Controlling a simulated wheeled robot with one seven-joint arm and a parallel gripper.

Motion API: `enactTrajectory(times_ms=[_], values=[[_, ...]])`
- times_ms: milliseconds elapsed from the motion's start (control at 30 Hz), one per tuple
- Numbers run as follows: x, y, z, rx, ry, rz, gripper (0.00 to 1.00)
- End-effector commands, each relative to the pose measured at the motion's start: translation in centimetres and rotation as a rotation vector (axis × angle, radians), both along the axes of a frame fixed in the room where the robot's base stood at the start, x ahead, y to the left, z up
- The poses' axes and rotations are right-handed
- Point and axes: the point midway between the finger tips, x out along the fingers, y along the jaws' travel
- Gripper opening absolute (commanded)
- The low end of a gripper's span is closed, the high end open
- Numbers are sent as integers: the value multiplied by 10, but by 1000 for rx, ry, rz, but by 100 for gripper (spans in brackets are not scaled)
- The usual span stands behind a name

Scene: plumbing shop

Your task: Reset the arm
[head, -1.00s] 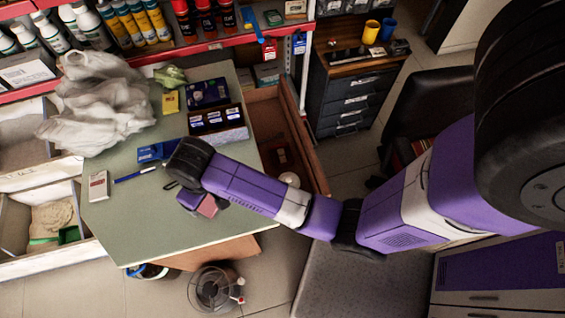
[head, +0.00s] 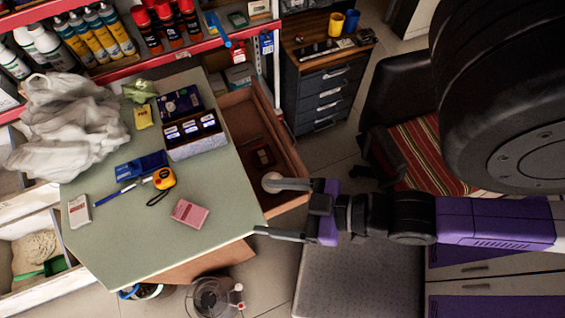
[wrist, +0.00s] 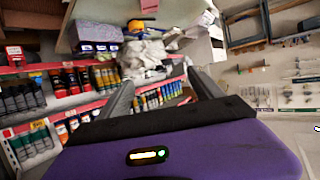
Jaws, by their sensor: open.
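My gripper (head: 270,211) is at the right edge of the green-topped table (head: 225,215) in the head view. Its two fingers point left and stand well apart, with nothing between them. In the wrist view the open fingers (wrist: 155,92) reach up from the purple wrist toward shelves of bottles. The arm stretches from the right side of the head view, roughly level across the picture.
On the table are a pink pack (head: 190,213), a yellow tape measure (head: 164,178), a blue pen (head: 118,192), a box of cards (head: 195,134) and white plastic bags (head: 70,125). A drawer cabinet (head: 322,95) and a chair (head: 420,150) stand behind the arm.

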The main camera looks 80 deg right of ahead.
Motion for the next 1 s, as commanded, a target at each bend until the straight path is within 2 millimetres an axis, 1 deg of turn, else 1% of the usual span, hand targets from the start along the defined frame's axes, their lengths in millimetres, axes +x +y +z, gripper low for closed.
enactTrajectory(times_ms=[33,133,200,300,533,767,967,1000], values=[[-8,0,13,-4,-23,2,76],[-14,0,34,-10,-68,4,76],[-16,0,41,-12,-85,4,76],[-17,0,45,-13,-93,5,76],[-17,0,43,-13,-92,5,76],[-17,0,16,-13,-92,5,76],[-17,0,18,-13,-92,5,76],[-17,0,18,-13,-92,5,70]])
